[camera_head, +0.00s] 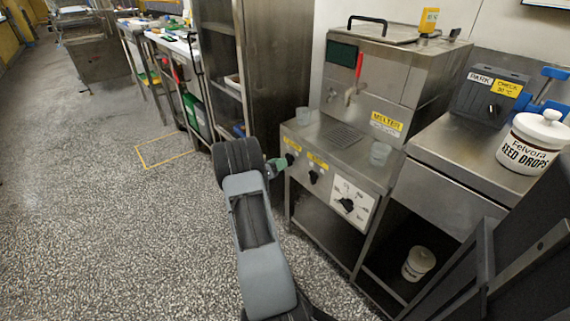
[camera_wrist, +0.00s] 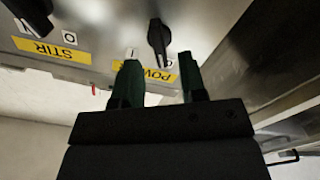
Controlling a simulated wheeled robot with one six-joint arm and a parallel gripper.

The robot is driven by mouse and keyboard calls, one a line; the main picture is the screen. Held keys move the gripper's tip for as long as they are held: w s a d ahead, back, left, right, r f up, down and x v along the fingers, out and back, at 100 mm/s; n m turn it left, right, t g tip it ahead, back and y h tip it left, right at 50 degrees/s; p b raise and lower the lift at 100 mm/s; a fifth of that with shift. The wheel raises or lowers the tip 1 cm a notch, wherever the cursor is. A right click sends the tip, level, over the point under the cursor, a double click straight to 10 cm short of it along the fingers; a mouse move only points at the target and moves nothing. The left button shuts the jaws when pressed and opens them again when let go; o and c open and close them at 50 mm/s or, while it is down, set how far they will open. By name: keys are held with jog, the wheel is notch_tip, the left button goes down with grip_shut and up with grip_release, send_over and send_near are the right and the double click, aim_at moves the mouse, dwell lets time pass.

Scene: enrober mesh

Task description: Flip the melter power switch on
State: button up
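The melter (camera_head: 385,90) is a steel machine with a yellow MELTER label. Its front panel has a black power switch (camera_head: 290,159) at the left end under a yellow label. In the wrist view the power switch (camera_wrist: 157,38) is a black knob above a yellow POWER label (camera_wrist: 158,76), its lower end slanting toward the O mark; an I mark is at left. My gripper (camera_head: 277,166) is at the panel's left end. In the wrist view my gripper (camera_wrist: 160,76) has its two green fingers apart, with the knob beyond and between the tips. Contact cannot be told.
A STIR knob (camera_head: 314,176) and a dial (camera_head: 347,205) sit to the right on the panel. A tall steel rack (camera_head: 275,60) stands behind my gripper. The floor at left is clear.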

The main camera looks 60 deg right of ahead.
aim_at(289, 159)
jog(key=shift+b+x, duration=0.3)
jog(key=shift+x, duration=1.4)
grip_shut()
